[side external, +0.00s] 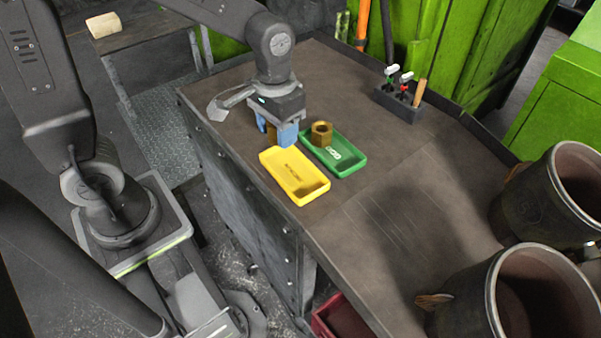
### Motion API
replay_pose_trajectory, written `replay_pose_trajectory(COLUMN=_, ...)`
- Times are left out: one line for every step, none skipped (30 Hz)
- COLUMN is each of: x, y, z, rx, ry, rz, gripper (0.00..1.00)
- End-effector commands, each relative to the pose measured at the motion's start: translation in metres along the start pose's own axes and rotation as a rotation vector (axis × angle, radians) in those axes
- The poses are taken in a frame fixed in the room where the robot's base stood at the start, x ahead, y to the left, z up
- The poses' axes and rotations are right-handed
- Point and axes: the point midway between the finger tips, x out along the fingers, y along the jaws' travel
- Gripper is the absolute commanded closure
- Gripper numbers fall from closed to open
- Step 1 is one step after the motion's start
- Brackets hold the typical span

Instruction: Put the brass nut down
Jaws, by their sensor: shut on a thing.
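My gripper (275,133) points down with its blue fingers shut on a brass nut (271,135), which the fingers partly hide. The gripper is just behind the far left end of the yellow tray (296,186). I cannot tell whether the held nut touches the bench or hangs above it. A second brass nut (321,134) with a hole in its top sits at the far left end of the green tray (350,168), to the right of my gripper. The yellow tray looks empty.
The trays lie side by side on a dark workbench (400,190). A dark holder (399,104) with several tools stands at the back. Two large drums (510,295) stand at the right. The bench right of the trays is clear.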

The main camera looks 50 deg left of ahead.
Motion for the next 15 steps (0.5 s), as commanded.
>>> replay_pose_trajectory(x=0.007, y=0.012, z=0.0, rx=0.007, ry=-0.002, rz=0.0, gripper=0.93)
replay_pose_trajectory(x=0.011, y=0.019, z=-0.001, rx=0.008, ry=-0.002, rz=0.0, gripper=0.93)
replay_pose_trajectory(x=0.015, y=0.027, z=-0.001, rx=0.008, ry=-0.002, rz=0.0, gripper=0.93)
replay_pose_trajectory(x=0.019, y=0.033, z=-0.001, rx=0.006, ry=-0.002, rz=0.0, gripper=0.93)
replay_pose_trajectory(x=0.022, y=0.038, z=-0.001, rx=0.007, ry=-0.001, rz=0.0, gripper=0.93)
replay_pose_trajectory(x=0.026, y=0.044, z=-0.001, rx=0.006, ry=-0.002, rz=0.0, gripper=0.93)
replay_pose_trajectory(x=0.029, y=0.049, z=-0.002, rx=0.005, ry=0.0, rz=0.0, gripper=0.93)
replay_pose_trajectory(x=0.031, y=0.052, z=-0.002, rx=0.003, ry=0.001, rz=0.0, gripper=0.93)
replay_pose_trajectory(x=0.033, y=0.057, z=-0.003, rx=0.004, ry=0.001, rz=0.0, gripper=0.93)
replay_pose_trajectory(x=0.035, y=0.059, z=-0.003, rx=0.002, ry=0.002, rz=0.001, gripper=0.93)
replay_pose_trajectory(x=0.036, y=0.061, z=-0.003, rx=0.001, ry=0.002, rz=0.001, gripper=0.93)
replay_pose_trajectory(x=0.037, y=0.062, z=-0.003, rx=0.001, ry=0.002, rz=0.001, gripper=0.93)
replay_pose_trajectory(x=0.038, y=0.063, z=-0.003, rx=0.0, ry=0.002, rz=0.001, gripper=0.93)
replay_pose_trajectory(x=0.04, y=0.064, z=-0.003, rx=0.0, ry=0.001, rz=0.0, gripper=0.93)
replay_pose_trajectory(x=0.043, y=0.064, z=-0.003, rx=0.0, ry=0.001, rz=0.0, gripper=0.93)
